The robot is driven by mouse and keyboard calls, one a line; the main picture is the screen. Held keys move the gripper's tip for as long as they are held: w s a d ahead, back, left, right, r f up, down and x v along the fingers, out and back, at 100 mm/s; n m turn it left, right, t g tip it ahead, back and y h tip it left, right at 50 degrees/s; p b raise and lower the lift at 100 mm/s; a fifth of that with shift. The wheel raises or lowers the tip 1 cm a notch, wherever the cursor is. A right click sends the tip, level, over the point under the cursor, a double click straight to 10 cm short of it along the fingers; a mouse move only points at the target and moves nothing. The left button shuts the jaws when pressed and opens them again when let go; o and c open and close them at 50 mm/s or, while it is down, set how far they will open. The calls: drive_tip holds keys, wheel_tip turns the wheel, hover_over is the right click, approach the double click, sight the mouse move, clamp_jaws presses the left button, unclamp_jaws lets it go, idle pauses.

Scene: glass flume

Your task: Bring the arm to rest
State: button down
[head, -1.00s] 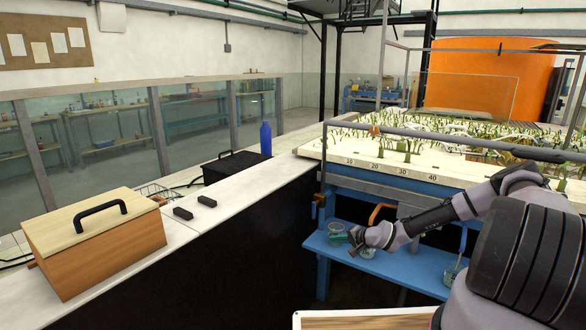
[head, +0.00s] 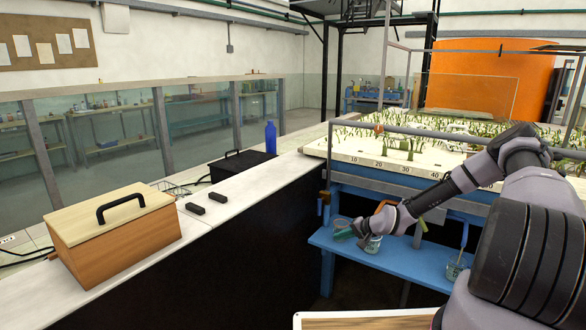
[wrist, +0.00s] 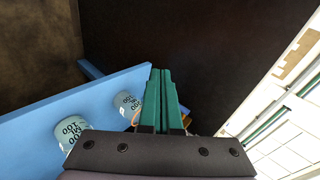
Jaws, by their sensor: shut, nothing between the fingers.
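My gripper (head: 345,234) is at the end of my arm, low over the blue shelf at the right of the head view. In the wrist view its two green fingers (wrist: 161,98) lie together with nothing between them. In the head view, a clear beaker (head: 340,226) stands on the shelf by the fingertips, and another (head: 372,243) is partly behind my gripper. I cannot tell whether the fingers touch either one. In the wrist view two marked beakers show left of the fingers, one near (wrist: 73,131) and one farther (wrist: 127,103).
The blue shelf (head: 415,267) runs under the planted flume bed (head: 350,157); a third beaker (head: 456,267) stands at its right.

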drive_tip(key=s+d+r+n+g+h, duration=0.1)
drive_tip(key=s+d+r+h, duration=0.3)
drive_tip(key=r, duration=0.9)
drive_tip(key=s+d+r+n+h, duration=0.15)
drive_tip(key=s+r, duration=0.45)
drive_tip(key=r, duration=0.7)
drive_tip(key=s+d+r+n+g+h, duration=0.1)
drive_tip(key=s+d+r+h, duration=0.3)
drive_tip(key=r, duration=0.9)
drive_tip(key=s+r+y, duration=0.1)
drive_tip(key=s+r, duration=0.3)
drive_tip(key=s, duration=0.3)
drive_tip(key=s+a+r+m+t+y, duration=0.1)
drive_tip(key=s+r, duration=0.3)
drive_tip(key=s, duration=0.3)
drive_tip(key=s+a+r+m+t+y, duration=0.1)
drive_tip(key=s+r, duration=0.4)
drive_tip(key=s, duration=0.3)
drive_tip(key=shift+a, duration=0.25)
drive_tip(key=shift+s+y, duration=0.1)
drive_tip(key=shift+y, duration=0.15)
